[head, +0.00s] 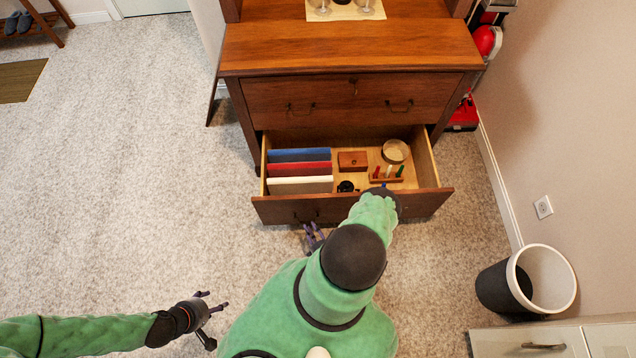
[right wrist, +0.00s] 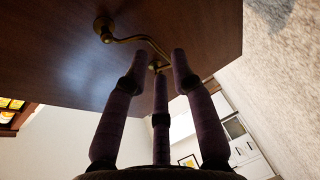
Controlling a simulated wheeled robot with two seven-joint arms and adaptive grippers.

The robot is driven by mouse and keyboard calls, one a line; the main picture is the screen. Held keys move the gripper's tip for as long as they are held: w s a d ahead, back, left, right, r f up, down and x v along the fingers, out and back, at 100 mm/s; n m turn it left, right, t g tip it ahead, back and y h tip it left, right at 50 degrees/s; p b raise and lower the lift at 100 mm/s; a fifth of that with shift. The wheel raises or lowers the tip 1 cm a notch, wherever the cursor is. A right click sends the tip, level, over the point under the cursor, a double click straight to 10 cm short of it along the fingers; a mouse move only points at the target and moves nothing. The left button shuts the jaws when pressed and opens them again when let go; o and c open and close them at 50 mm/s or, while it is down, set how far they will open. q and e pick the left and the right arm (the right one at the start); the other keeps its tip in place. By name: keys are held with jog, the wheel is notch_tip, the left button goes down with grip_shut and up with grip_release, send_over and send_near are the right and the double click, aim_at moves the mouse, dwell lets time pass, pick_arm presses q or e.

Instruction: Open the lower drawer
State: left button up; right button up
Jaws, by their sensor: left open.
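The lower drawer (head: 285,211) of the wooden hutch stands pulled out, with its inside showing. Its front also fills the upper part of the right wrist view (right wrist: 60,70), with a bronze handle (right wrist: 140,38) on it. My right gripper (head: 314,236) is at the drawer front, partly hidden behind my own arm. In the right wrist view its purple fingers (right wrist: 160,65) reach up to the handle, their tips at or very near it. Whether they close on it is unclear. My left gripper (head: 211,310) is open and empty, low over the carpet, away from the drawer.
Inside the drawer are hanging folders (head: 300,168), a small wooden box (head: 352,161) and a round container (head: 396,151). The upper drawer (head: 350,95) is shut. A waste bin (head: 515,285) and a pale cabinet (head: 540,342) stand at right.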

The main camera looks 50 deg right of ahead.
jog(key=v, duration=1)
jog(key=shift+a, duration=0.1)
dwell(0.5)
